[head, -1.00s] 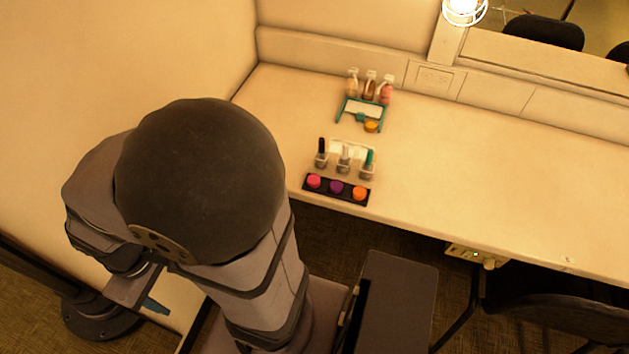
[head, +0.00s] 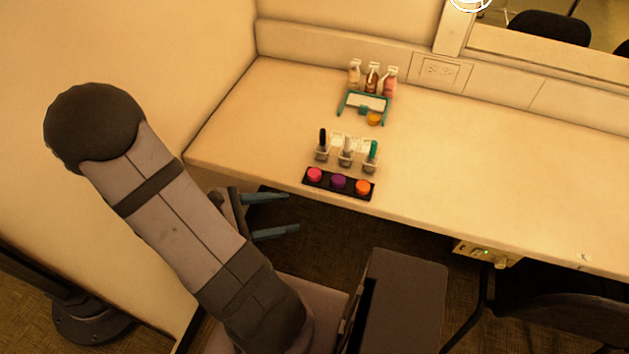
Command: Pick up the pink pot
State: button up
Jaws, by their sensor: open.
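The pink pot (head: 315,174) is a small round pot at the left end of a black tray (head: 349,190) at the counter's front edge. A purple pot (head: 339,181) and an orange pot (head: 363,187) sit to its right in the same tray. My gripper (head: 292,213) has teal fingers spread apart and empty. It is in front of the counter edge, below and to the left of the pink pot in the picture, and apart from it. Nothing hides the pink pot.
Behind the tray stand several bottles or brushes in clear holders (head: 346,158). Farther back are a teal-framed stand (head: 364,105), a yellow pot (head: 374,119) and three bottles (head: 372,78). The counter (head: 480,170) is clear to the right. A wall is at left.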

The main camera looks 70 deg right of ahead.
jog(key=d+f+n+h+b, duration=0.2)
jog(key=d+f+n+h, duration=0.1)
jog(key=d, duration=0.3)
jog(key=n+t+h+b, duration=0.1)
jog(key=n+t+h, duration=0.2)
jog(key=n, duration=0.2)
send_near(314, 173)
jog(key=shift+p+x, duration=1)
jog(key=shift+x, duration=3.15)
jog(key=shift+w+m, duration=0.1)
jog(key=shift+m, duration=0.2)
jog(key=c, duration=1.2)
